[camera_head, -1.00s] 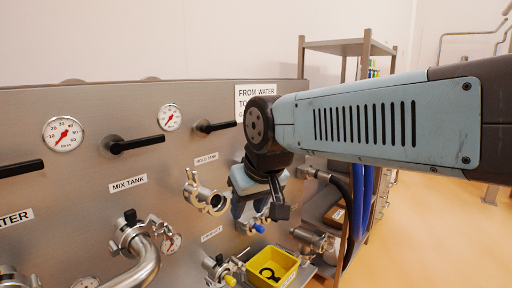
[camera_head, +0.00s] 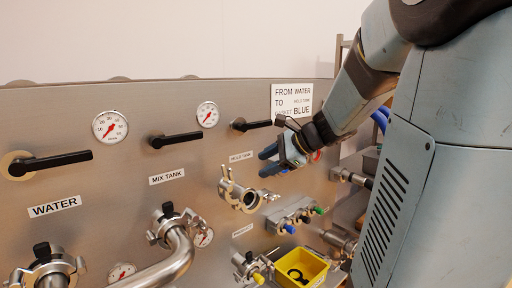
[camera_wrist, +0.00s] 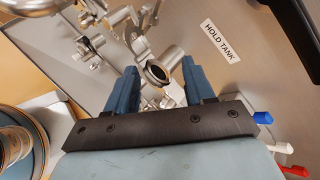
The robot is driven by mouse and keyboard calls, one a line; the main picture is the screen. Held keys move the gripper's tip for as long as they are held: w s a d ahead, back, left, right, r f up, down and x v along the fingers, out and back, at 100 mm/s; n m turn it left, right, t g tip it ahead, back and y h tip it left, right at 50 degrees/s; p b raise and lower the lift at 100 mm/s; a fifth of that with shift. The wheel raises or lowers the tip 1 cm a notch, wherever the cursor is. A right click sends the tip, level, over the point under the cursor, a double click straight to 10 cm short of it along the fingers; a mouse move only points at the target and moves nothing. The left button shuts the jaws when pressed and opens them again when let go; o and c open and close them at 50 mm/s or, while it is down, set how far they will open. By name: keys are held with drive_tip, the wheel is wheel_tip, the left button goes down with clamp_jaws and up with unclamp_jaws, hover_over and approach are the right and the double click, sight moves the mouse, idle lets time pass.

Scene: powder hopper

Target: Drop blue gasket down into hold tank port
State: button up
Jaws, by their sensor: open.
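The hold tank port (camera_head: 250,200) is an open steel pipe end with a clamp hanging open on it, below the HOLD TANK label. In the wrist view the port (camera_wrist: 160,68) faces up between my fingers, with a dark ring at its mouth. I cannot tell whether that ring is a gasket. My gripper (camera_head: 266,162) is open, above and right of the port in the head view and apart from it. It also shows in the wrist view (camera_wrist: 160,66), with nothing visible held between the fingers. I cannot make out a loose blue gasket.
Blue (camera_wrist: 262,117), white (camera_wrist: 283,148) and red (camera_wrist: 295,170) pegs stand beside my gripper. A yellow bin (camera_head: 318,268) holds a black ring-like item. Below the port are blue- and green-tipped fittings (camera_head: 290,229). A sign (camera_head: 292,100) reads FROM WATER TO HOLD TANK, GASKET BLUE.

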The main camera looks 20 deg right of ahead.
drive_tip(key=w+d+m+t+h, duration=0.1)
drive_tip(key=w+d+m+t, duration=0.1)
drive_tip(key=w+d+m, duration=0.3)
drive_tip(key=w+d+m+t, duration=0.1)
drive_tip(key=d+m+t, duration=0.15)
drive_tip(key=d, duration=0.45)
drive_tip(key=w+d+m+t+h, duration=0.1)
drive_tip(key=w+d+m+t, duration=0.1)
drive_tip(key=w+d+m, duration=0.3)
drive_tip(key=shift+d+f+x, duration=0.1)
drive_tip(key=shift+f+x, duration=0.1)
drive_tip(key=shift+x, duration=1.85)
drive_tip(key=shift+d+f+x, duration=0.1)
drive_tip(key=shift+f+x, duration=0.1)
drive_tip(key=shift+x, duration=1.9)
drive_tip(key=shift+c, duration=0.2)
drive_tip(key=c, duration=0.7)
